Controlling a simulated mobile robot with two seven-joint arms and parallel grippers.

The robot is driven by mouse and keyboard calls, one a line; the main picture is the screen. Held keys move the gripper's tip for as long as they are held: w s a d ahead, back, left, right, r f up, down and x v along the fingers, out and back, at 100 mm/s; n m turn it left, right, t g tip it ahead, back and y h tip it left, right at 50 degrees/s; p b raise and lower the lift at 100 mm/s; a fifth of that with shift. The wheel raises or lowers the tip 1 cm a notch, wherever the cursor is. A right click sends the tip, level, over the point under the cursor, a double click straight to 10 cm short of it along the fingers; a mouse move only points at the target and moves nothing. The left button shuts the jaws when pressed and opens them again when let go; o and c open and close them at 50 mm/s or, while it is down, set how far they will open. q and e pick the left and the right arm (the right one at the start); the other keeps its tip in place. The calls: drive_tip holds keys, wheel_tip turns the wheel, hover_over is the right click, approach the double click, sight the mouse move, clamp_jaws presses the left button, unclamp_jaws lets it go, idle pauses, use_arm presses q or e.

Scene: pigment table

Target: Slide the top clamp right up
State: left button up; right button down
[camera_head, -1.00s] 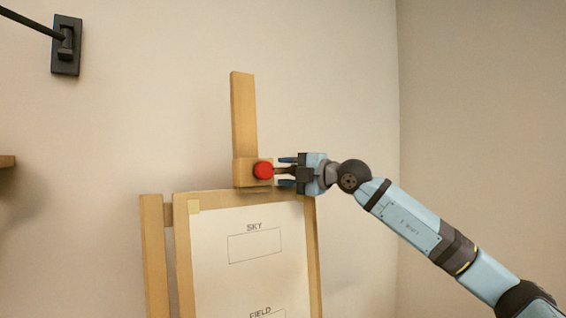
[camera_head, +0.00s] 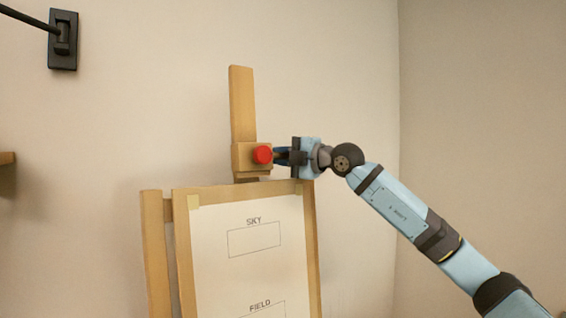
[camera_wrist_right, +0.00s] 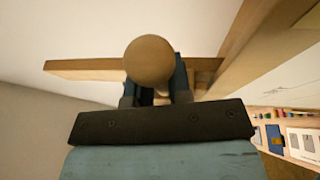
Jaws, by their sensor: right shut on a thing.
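The top clamp (camera_head: 241,158) is a wooden block with a red knob (camera_head: 262,155), around the upright wooden mast (camera_head: 242,105) of the easel. It sits a little above the top edge of the board (camera_head: 235,188), with a small gap between. My right gripper (camera_head: 284,156) comes in from the right and is shut on the clamp's handle. In the right wrist view a round wooden knob (camera_wrist_right: 149,60) shows between the fingers, and the mast (camera_wrist_right: 90,66) runs off to the left. The fingers hide the handle's stem. My left gripper is not in view.
The mast above the clamp is bare. A sheet marked SKY (camera_head: 215,225) and FIELD covers the board. A black wall bracket (camera_head: 63,40) is at the upper left. In the right wrist view a table with small coloured items (camera_wrist_right: 290,135) lies at the lower right.

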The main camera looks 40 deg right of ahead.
drive_tip(key=r, duration=0.2)
drive_tip(key=r+p, duration=0.1)
drive_tip(key=shift+w+r, duration=0.2)
drive_tip(key=shift+r, duration=0.2)
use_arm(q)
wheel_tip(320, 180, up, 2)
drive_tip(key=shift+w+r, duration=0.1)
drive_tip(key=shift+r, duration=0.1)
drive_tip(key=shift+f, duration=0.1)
use_arm(e)
drive_tip(key=shift+f, duration=0.1)
drive_tip(key=c, duration=1.1)
unclamp_jaws()
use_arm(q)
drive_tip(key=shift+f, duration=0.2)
use_arm(e)
drive_tip(key=shift+o, duration=0.2)
